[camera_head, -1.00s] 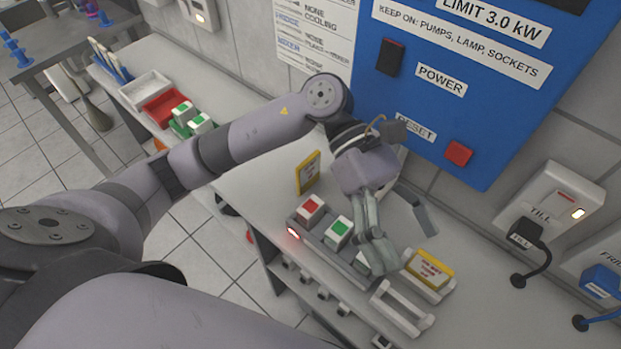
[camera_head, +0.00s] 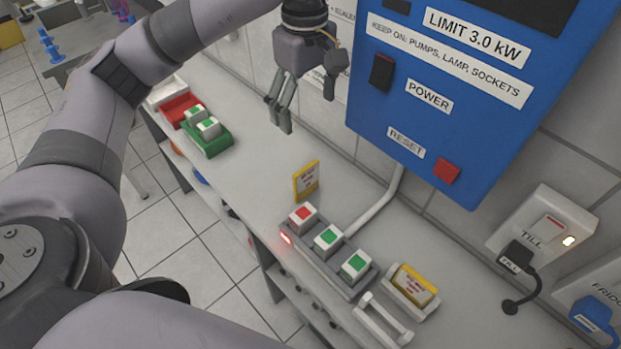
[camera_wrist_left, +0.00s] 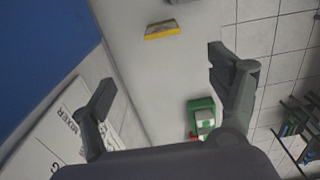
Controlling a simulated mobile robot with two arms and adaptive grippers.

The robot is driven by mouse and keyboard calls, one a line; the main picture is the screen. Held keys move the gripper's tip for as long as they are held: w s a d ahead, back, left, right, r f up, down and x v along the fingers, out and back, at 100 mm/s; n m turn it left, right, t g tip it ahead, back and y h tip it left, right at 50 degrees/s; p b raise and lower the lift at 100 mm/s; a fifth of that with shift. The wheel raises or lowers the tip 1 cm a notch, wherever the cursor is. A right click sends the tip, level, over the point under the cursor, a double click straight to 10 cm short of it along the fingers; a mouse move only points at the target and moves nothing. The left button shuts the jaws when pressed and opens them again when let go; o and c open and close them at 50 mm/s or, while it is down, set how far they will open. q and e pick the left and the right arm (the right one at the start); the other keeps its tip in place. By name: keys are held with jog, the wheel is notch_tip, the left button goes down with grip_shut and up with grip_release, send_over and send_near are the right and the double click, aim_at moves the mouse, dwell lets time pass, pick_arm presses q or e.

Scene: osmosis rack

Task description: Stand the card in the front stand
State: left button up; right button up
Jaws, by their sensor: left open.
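A yellow-edged card (camera_head: 415,286) stands tilted in a white stand (camera_head: 424,310) at the right end of the counter. An empty white stand (camera_head: 392,327) with two raised rails lies in front of it. Another yellow-edged card (camera_head: 306,182) stands upright behind the left end of a grey rack (camera_head: 356,290); a yellow-edged card also shows at the top of the left wrist view (camera_wrist_left: 162,31). My left gripper (camera_head: 281,122) is open and empty, above the counter, left of and behind this card. Its spread fingers show in the left wrist view (camera_wrist_left: 160,75). My right gripper is not in view.
The rack holds a red-topped cube (camera_head: 303,215) and two green-topped cubes. A green tray (camera_head: 207,147) with green-topped cubes and a red tray (camera_head: 178,107) stand at the left. A blue panel (camera_head: 420,110) and a grey pipe (camera_head: 384,210) are at the wall. The counter between tray and card is clear.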

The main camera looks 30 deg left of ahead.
pick_arm(q)
jog(key=p, duration=0.2)
send_over(306, 168)
notch_tip(306, 168, down, 11)
jog(key=shift+w+a+f, duration=0.1)
jog(key=shift+f, duration=0.1)
notch_tip(306, 168, down, 5)
jog(key=shift+r+p, duration=0.1)
jog(key=shift+p, duration=1.1)
jog(key=shift+f, duration=0.25)
jog(key=shift+c, duration=0.4)
jog(key=c, duration=1.2)
jog(key=shift+r, duration=0.1)
